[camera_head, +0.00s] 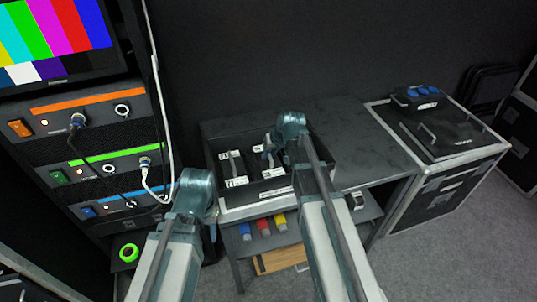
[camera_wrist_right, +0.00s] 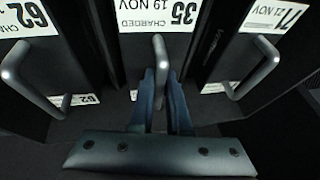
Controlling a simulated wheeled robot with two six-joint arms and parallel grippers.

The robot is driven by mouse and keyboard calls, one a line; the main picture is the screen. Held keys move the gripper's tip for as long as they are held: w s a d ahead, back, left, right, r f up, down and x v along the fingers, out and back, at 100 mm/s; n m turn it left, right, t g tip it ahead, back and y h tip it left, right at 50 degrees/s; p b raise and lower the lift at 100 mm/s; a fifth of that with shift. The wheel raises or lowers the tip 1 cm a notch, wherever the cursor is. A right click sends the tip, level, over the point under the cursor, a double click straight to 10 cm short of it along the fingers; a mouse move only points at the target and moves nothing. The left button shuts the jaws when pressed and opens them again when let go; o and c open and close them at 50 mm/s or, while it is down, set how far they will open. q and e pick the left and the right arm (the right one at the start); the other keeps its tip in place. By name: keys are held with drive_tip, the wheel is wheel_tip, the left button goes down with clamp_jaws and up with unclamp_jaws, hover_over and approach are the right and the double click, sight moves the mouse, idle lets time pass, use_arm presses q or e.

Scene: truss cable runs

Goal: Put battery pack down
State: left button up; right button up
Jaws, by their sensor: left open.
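Several dark battery packs with grey handles and white labels stand in an open black case (camera_head: 322,162) on the table. In the right wrist view three show: pack 62 (camera_wrist_right: 30,65), pack 35 (camera_wrist_right: 155,30) in the middle and pack 71 (camera_wrist_right: 270,25). My right gripper (camera_head: 268,152) is over the case. In the right wrist view its two blue fingers (camera_wrist_right: 162,95) are close together on either side of pack 35's handle, shut on it. Whether the pack's underside touches the case floor is hidden. My left gripper (camera_head: 214,232) is open and empty in front of the table, partly hidden by its arm.
A rack with orange, green and blue units (camera_head: 105,165) and plugged cables stands left, below a colour-bar monitor (camera_head: 55,40). Right of the case the tabletop (camera_head: 365,150) is clear. A flight case (camera_head: 450,150) carries a dark device with blue caps (camera_head: 415,97).

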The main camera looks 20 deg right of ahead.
drive_tip(key=o, duration=0.4)
drive_tip(key=shift+o, duration=0.2)
drive_tip(key=shift+r, duration=0.15)
drive_tip(key=p+v, duration=1.1)
drive_tip(key=v, duration=0.1)
drive_tip(key=s+a+f+n+g+h, duration=0.1)
drive_tip(key=s+a+n+g, duration=0.1)
drive_tip(key=s+a, duration=0.5)
drive_tip(key=s+a+f+n+g+h, duration=0.1)
drive_tip(key=s+a+g+h, duration=0.1)
drive_tip(key=s+a, duration=0.6)
drive_tip(key=s, duration=0.4)
drive_tip(key=shift+s+a+n+g+h, duration=0.25)
drive_tip(key=shift+s+n+g+h, duration=0.05)
drive_tip(key=shift+s+n+g, duration=0.1)
